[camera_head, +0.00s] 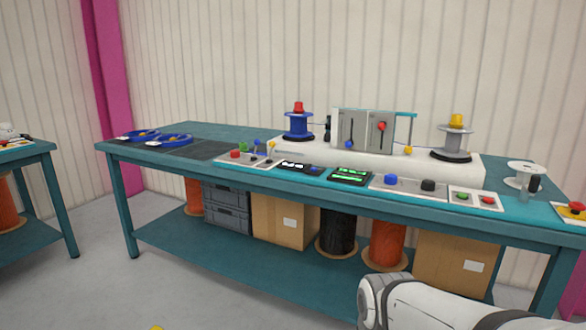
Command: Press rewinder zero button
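The rewinder (378,155) is a long white machine on the teal bench, with a blue reel (298,124) at its left, an upright grey box in its middle and a grey reel (455,138) at its right. In front of it lie a dark panel (297,167) and a dark panel with green lit readouts (350,177). A grey panel beside them carries a blue button (391,179) and a black button (428,185). No label is readable, so I cannot tell which is the zero button. My gripper is out of view; only a white arm part of mine shows at bottom right.
Left on the bench are a lever panel (248,158) and blue rings (172,140). At right are a green-and-red button panel (474,199), a white reel (525,173) and a red emergency stop (576,207). Boxes and cable reels fill the lower shelf.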

